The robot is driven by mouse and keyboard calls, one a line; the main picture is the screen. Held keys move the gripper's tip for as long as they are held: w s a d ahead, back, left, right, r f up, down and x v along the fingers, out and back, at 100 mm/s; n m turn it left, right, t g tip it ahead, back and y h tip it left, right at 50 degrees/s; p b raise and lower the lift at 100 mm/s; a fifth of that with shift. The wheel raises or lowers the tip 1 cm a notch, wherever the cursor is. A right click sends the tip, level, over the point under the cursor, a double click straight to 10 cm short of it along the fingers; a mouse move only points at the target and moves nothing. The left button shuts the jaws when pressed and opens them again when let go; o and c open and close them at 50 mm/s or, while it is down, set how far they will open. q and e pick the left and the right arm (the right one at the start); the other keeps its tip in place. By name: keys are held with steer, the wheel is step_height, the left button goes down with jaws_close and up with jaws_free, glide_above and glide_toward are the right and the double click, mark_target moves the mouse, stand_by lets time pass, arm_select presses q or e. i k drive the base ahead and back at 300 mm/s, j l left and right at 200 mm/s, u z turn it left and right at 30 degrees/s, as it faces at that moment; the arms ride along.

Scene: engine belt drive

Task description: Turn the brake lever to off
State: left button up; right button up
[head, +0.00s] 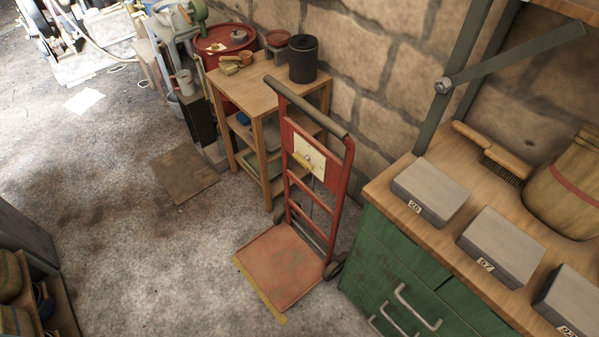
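I cannot pick out the brake lever for certain in the head view. Part of a machine with a dark wheel (38,27) and pale metalwork stands at the far upper left, cut off by the picture's edge. No lever on it can be made out at this size. Neither of my grippers is in view.
A red hand truck (283,264) stands in the middle, beside a wooden stand (257,92) and a red drum (210,48). A green cabinet (392,262) with grey blocks (431,191) fills the right. Crates (52,290) sit lower left. Floor at centre left is mostly clear.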

mark_target(303, 161)
steer(key=k+z, duration=0.2)
steer(key=z, duration=0.15)
steer(key=k+z, duration=0.15)
steer(key=z, duration=0.15)
steer(key=k+l+z, duration=0.15)
steer(key=z, duration=0.2)
steer(key=i+j+z, duration=0.2)
steer(key=j, duration=0.5)
steer(key=j+z, duration=0.15)
steer(key=j, duration=0.55)
steer(key=i+j+z, duration=0.2)
steer(key=j, duration=0.5)
steer(key=k, duration=0.1)
